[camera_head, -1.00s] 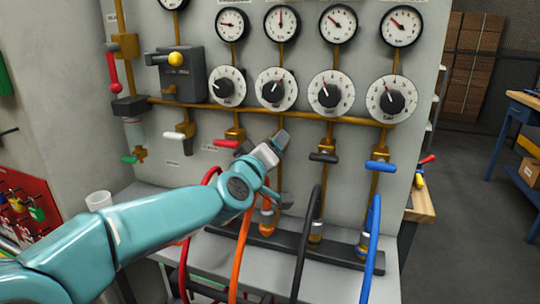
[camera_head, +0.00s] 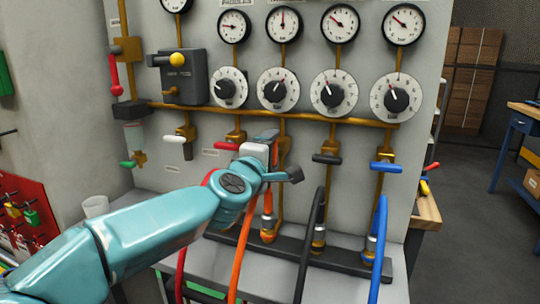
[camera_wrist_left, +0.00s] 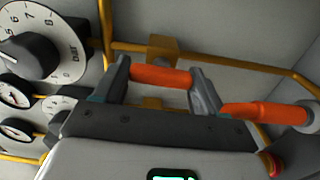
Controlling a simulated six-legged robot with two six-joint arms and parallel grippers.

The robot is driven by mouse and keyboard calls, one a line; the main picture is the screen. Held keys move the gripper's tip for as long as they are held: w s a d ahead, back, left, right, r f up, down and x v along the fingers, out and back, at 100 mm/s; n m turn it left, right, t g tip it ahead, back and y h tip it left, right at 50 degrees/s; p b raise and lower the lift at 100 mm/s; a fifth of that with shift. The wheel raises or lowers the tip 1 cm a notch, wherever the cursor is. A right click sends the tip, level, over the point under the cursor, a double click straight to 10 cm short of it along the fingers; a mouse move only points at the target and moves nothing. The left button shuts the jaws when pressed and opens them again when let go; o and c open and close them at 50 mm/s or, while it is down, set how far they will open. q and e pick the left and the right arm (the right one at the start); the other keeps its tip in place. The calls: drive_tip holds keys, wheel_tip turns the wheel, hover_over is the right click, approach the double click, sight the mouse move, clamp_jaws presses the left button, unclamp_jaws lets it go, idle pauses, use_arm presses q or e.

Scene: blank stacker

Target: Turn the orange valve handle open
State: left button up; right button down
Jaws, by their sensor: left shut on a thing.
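The orange valve handle (camera_wrist_left: 160,77) shows in the left wrist view as a short rounded bar. It spans from one finger of my left gripper (camera_wrist_left: 158,84) to the other, and the fingers are shut on its ends. In the head view my left gripper (camera_head: 279,155) is at the second valve from the left of the lower row, against its pipe. My right gripper is in neither view.
Beside it are the red handle (camera_head: 228,146) and the black handle (camera_head: 327,159); the blue handle (camera_head: 386,167) is farther right. An orange hose (camera_head: 241,255) and a black hose (camera_head: 308,245) hang below. Pressure dials (camera_head: 278,90) stand above. A white cup (camera_head: 96,206) is at left.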

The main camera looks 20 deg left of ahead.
use_arm(q)
drive_tip(key=shift+d+n, duration=0.1)
drive_tip(key=shift+n, duration=0.2)
drive_tip(key=o, duration=1)
drive_tip(key=shift+c, duration=0.2)
drive_tip(key=s, duration=1.6)
drive_tip(key=shift+s+a+p, duration=0.15)
drive_tip(key=shift+a+p, duration=0.15)
drive_tip(key=shift+p, duration=0.05)
